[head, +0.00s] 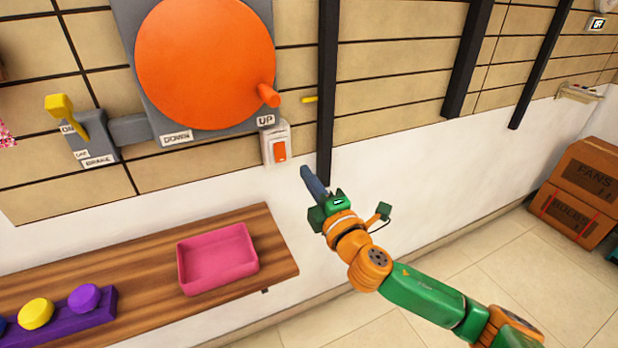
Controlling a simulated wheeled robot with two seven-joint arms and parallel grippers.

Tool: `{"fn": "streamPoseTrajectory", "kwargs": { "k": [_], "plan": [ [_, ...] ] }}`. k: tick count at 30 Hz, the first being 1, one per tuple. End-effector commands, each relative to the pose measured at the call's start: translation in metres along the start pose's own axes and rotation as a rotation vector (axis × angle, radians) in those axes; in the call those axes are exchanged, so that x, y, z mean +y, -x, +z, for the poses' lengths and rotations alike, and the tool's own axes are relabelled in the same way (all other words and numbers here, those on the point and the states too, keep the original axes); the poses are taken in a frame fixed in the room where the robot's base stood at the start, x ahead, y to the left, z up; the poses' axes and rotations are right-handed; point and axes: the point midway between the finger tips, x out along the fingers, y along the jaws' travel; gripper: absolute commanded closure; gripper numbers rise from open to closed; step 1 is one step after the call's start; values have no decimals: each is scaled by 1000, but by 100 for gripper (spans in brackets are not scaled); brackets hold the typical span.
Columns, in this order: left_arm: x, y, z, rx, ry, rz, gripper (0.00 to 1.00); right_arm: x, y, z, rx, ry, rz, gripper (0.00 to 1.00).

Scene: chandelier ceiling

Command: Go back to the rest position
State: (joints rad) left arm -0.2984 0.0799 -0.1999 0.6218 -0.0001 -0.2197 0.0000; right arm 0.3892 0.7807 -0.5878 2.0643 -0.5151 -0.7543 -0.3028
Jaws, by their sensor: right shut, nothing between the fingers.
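My right gripper (313,182) is in the middle of the head view, at the end of my green and orange arm that comes in from the lower right. Its dark fingers are together with nothing between them. They point up and left, in front of the white lower wall, just below and right of a switch with an orange rocker (280,150). I cannot tell from this view whether they touch the wall. My left gripper is not in view.
A large orange wheel (205,62) with a handle and a yellow brake lever (68,115) are on the wall. Below, a wooden shelf (140,262) holds a pink tray (218,258) and a purple button block (75,318). Cardboard boxes (580,190) stand right. Floor between is clear.

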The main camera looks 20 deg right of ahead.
Motion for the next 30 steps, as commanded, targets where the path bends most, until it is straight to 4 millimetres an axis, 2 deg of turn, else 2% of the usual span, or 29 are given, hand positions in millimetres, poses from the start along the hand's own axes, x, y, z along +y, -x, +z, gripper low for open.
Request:
{"fn": "streamPoseTrajectory", "kwargs": {
  "k": [13, 14, 16, 17, 20, 21, 23, 24, 26, 27, 29, 30],
  "plan": [
    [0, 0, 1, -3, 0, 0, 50, 0, 0, 0, -1, -1, -2, 100],
    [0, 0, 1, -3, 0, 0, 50, -4, 0, 1, -4, -6, -9, 100],
    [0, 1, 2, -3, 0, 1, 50, -28, -3, 8, -26, -43, -68, 100],
    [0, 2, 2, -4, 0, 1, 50, -47, -4, 14, -43, -74, -113, 100],
    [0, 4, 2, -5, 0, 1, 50, -140, 7, 35, -133, -226, -321, 100],
    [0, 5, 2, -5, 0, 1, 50, -182, 20, 42, -178, -296, -412, 100],
    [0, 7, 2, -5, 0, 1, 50, -241, 47, 49, -251, -402, -540, 100],
    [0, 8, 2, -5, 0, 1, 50, -278, 71, 52, -303, -471, -620, 100],
    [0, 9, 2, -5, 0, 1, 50, -328, 112, 53, -386, -572, -734, 100],
    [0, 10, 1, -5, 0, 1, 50, -358, 142, 51, -445, -637, -806, 100],
    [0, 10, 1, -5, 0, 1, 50, -398, 194, 46, -542, -728, -909, 100],
    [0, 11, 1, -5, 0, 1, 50, -420, 230, 40, -609, -788, -972, 100]
  ]
}}
